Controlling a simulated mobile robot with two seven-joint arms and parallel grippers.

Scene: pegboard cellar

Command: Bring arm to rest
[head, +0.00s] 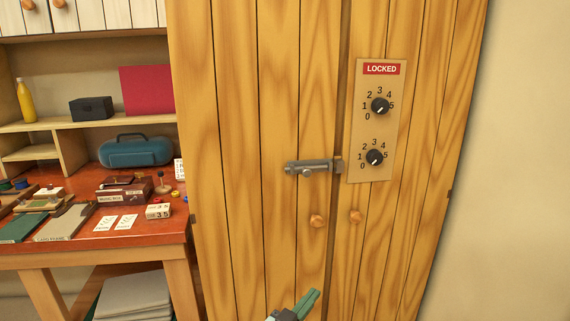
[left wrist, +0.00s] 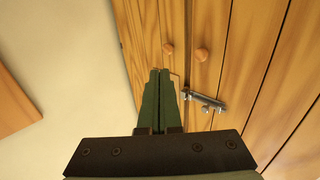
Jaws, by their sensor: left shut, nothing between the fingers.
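My left gripper (head: 309,301) shows at the bottom middle of the head view, its green fingers shut and empty, in front of the lower part of a tall wooden cabinet (head: 235,130). In the left wrist view the same shut fingers (left wrist: 159,73) point toward the cabinet doors (left wrist: 225,50), near two round wooden knobs and a metal bolt (left wrist: 205,101). I cannot tell how far the fingertips are from the doors. My right gripper is in neither view.
The cabinet has a grey slide bolt (head: 310,166), two knobs and a panel (head: 372,172) with two dials and a red LOCKED sign (head: 381,69). A cluttered red-topped workbench (head: 150,238) stands left. Bare wall (head: 510,150) is at right.

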